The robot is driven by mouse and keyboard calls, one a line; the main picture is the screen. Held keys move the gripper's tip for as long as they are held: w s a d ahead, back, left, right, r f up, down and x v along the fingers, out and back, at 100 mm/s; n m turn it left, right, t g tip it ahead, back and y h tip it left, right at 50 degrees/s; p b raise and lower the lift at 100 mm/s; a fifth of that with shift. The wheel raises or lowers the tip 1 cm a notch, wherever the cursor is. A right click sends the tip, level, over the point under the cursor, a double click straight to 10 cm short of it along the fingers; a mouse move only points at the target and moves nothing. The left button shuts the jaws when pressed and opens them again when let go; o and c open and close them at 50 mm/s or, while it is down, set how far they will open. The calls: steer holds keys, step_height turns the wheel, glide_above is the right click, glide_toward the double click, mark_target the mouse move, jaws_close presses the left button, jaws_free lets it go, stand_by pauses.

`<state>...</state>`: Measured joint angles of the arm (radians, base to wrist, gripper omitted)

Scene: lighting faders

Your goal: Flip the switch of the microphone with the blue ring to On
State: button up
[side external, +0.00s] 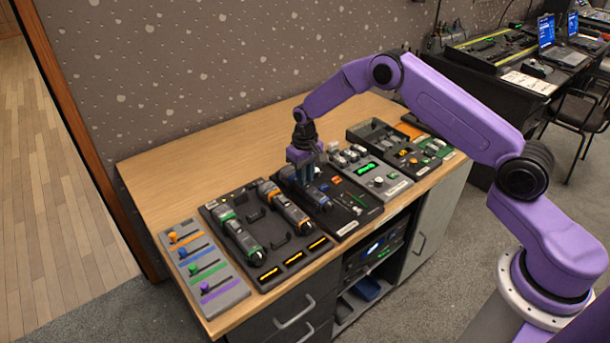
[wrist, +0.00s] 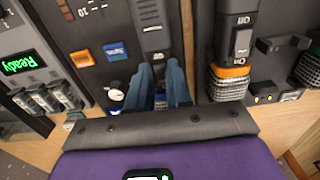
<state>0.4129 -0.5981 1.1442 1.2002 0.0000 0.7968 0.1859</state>
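The microphone with the blue ring (side external: 318,196) lies in a black tray, below and partly hidden by my gripper (side external: 303,172). In the wrist view its dark handle and ribbed slider (wrist: 150,22) run up from between my fingers. White lettering shows on the handle just beyond the fingertips, too small to read surely. My gripper (wrist: 160,70) has its two blue fingers apart, with the microphone visible between and below them. I cannot tell whether they touch it. Its ring is mostly hidden by the fingers.
A microphone with an orange ring (wrist: 230,72) lies to the right in the wrist view, labelled On and Off. A green-ringed microphone (side external: 238,236) lies beyond it. A fader panel (side external: 203,268) and a green-display box (side external: 370,172) flank the trays. The back of the desk is clear.

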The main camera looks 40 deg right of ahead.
jaws_close()
steer(key=shift+w, duration=0.1)
steer(key=shift+w+g, duration=0.3)
steer(key=shift+g, duration=1.2)
